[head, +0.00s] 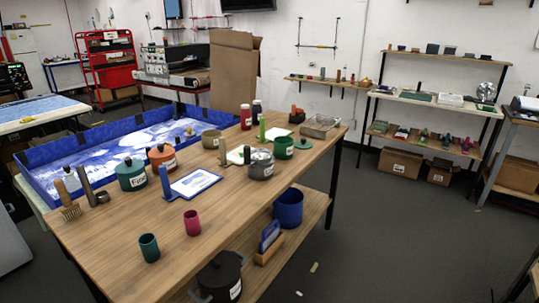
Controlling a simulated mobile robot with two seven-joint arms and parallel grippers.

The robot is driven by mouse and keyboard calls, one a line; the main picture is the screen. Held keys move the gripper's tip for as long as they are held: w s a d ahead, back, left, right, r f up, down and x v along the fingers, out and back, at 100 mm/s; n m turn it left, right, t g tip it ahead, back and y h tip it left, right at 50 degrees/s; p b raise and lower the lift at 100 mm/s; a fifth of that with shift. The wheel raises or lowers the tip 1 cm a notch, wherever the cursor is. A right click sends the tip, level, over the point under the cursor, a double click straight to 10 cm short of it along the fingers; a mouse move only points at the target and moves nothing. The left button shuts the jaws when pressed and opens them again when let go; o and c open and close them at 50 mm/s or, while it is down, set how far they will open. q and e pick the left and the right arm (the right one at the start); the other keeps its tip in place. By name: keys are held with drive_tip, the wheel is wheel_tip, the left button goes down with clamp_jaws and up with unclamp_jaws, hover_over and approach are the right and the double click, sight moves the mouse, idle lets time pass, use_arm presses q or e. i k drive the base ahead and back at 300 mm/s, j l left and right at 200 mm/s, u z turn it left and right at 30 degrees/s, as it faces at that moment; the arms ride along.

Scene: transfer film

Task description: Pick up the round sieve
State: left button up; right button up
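No object in the head view is clearly recognisable as the round sieve. A round silvery disc (486,92) stands upright at the right end of the middle shelf on the far wall. It looks sieve-like, but it is too small to tell. A low, round tan container (211,139) sits on the far left side of the wooden table (120,235); its inside is not clear. Neither of my grippers is in view.
Grey floor (400,240) at right is mostly clear.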

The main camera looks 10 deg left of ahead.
sight(257, 157)
drive_tip(key=u, duration=0.55)
drive_tip(key=i+l+u, duration=0.45)
drive_tip(key=l+u, duration=0.25)
drive_tip(key=i+l, duration=0.15)
drive_tip(key=l, duration=0.2)
drive_tip(key=i+l+u, duration=0.1)
drive_tip(key=l, duration=0.25)
drive_tip(key=i+l, duration=0.15)
drive_tip(key=l, duration=0.2)
drive_tip(key=i+l+u, duration=0.1)
drive_tip(key=l, duration=0.25)
drive_tip(key=i+l, duration=0.1)
drive_tip(key=l, duration=0.25)
